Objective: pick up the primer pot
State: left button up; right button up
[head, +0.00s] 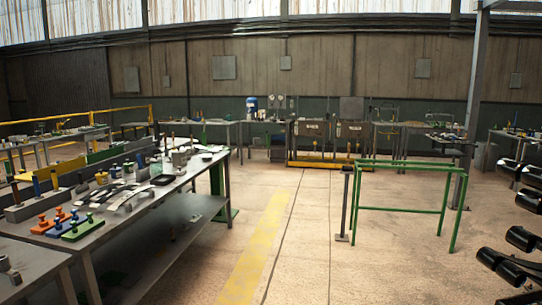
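I cannot pick out the primer pot for certain. A small grey pot-like container (180,158) stands on the long workbench (150,213) at the left, among other items. A blue and white container (251,103) stands on a far bench by the back wall. Both are too small to identify. Neither of my grippers is in view.
Orange, blue and green knobbed blocks (83,228) sit on the workbench's near end. A green frame (405,210) and a dark post (344,205) stand on the right. Black cylindrical parts (522,239) fill the right edge. The floor with a yellow stripe (258,250) is clear.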

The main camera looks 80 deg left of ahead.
aim_at(145, 156)
jog(key=u, duration=3.65)
